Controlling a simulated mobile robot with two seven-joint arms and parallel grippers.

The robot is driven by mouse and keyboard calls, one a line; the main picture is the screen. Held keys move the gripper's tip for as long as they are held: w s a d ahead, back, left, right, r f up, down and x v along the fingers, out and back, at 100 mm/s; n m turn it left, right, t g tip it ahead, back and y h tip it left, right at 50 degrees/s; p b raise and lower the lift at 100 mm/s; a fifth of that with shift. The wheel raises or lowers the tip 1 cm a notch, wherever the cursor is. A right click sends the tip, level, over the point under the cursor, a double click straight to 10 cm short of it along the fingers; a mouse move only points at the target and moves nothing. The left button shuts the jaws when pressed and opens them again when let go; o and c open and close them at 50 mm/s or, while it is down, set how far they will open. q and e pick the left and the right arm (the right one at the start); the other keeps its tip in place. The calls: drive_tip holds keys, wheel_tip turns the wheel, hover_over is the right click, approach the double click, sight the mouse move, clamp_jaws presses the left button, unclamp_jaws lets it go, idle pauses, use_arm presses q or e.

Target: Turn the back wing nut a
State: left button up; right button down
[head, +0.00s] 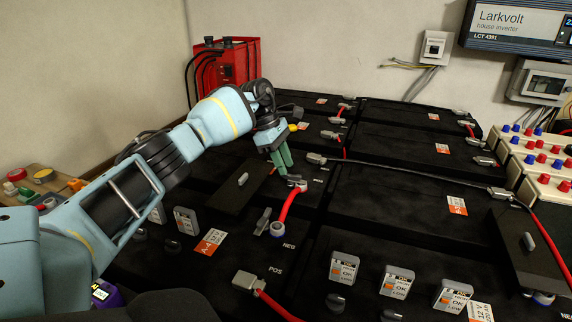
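My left gripper (284,170), with green fingers, points down from the end of the pale blue arm. Its fingertips are just beside a back battery terminal (298,186), where a red cable ends. The two fingers look close together; I cannot tell whether anything is between them. I cannot make out a wing nut there; the fingers may hide it. Nearer to me, a grey wing-shaped piece (263,221) stands upright beside the ring end (278,229) of the same red cable (287,206), by the NEG mark. My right gripper is not in view.
Black batteries (385,210) fill the middle, with grey clamps and cables. A dark cover plate (225,197) with a grey knob lies left of the gripper. A red box (235,70) stands behind. Coloured terminal blocks (538,150) are at right.

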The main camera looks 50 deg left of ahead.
use_arm(q)
drive_tip(key=v, duration=0.5)
drive_tip(key=shift+a+r+p, duration=0.15)
drive_tip(key=shift+r+p, duration=0.15)
drive_tip(key=shift+r, duration=0.05)
